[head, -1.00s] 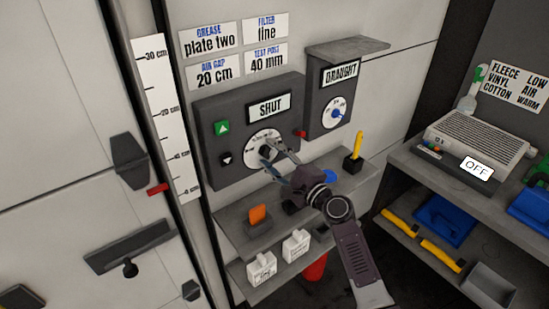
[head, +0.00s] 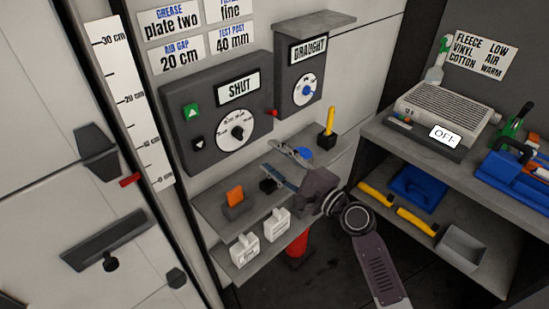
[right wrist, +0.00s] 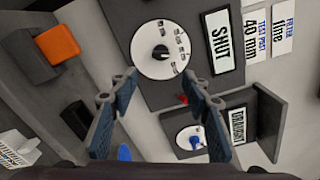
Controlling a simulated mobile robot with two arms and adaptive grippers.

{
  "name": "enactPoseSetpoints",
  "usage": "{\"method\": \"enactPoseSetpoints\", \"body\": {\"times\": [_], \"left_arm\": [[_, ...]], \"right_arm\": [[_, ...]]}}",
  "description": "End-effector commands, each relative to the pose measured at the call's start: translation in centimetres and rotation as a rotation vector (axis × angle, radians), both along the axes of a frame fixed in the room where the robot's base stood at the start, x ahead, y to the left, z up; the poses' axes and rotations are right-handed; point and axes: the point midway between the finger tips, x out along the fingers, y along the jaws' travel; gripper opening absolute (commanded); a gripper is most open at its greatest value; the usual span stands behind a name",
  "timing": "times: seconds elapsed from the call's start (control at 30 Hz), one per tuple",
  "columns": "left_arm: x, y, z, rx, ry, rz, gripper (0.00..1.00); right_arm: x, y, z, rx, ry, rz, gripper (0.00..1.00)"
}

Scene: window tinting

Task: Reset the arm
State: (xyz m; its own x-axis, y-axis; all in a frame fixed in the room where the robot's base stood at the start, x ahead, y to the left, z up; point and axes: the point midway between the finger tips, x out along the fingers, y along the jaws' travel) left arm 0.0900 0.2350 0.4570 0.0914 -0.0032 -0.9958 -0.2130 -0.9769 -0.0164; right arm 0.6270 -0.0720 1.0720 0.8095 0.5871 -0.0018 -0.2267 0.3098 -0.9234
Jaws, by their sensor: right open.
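My right arm comes in from the lower right of the head view. Its right gripper (head: 274,165) is open and empty, in front of the small shelf and below and right of the control box (head: 180,112). My left gripper is not in view.
The shelf (head: 213,205) holds an orange block (head: 235,195) and a yellow-handled tool (head: 330,120). A DRAUGHT box (head: 292,75) with a blue knob is above. White containers (head: 245,251) sit lower. A bench with a grey heater-like unit (head: 445,105), marked OFF, stands right.

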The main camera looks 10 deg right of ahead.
Motion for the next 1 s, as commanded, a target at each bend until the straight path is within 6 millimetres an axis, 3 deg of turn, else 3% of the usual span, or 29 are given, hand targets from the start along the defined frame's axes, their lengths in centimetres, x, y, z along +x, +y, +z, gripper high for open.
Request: {"method": "enactPoseSetpoints", "body": {"times": [0.37, 0.47, 0.57, 0.77, 0.87, 1.0], "left_arm": [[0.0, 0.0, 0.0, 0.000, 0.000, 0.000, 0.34], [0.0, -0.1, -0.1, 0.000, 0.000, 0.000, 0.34], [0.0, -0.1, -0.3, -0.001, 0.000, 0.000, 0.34], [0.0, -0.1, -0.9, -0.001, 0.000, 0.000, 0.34], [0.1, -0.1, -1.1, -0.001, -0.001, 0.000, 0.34], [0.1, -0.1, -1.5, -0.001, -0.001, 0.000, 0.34]], "right_arm": [[0.0, 0.0, -0.1, -0.002, 0.001, -0.001, 0.43], [0.1, -0.3, -1.9, -0.034, 0.015, -0.012, 0.43], [0.1, -0.9, -6.4, -0.121, 0.049, -0.036, 0.43], [-2.2, -3.4, -20.5, -0.429, 0.150, -0.062, 0.43], [-4.6, -4.7, -27.4, -0.595, 0.197, -0.042, 0.43], [-9.5, -6.7, -36.6, -0.826, 0.257, 0.024, 0.43]]}}
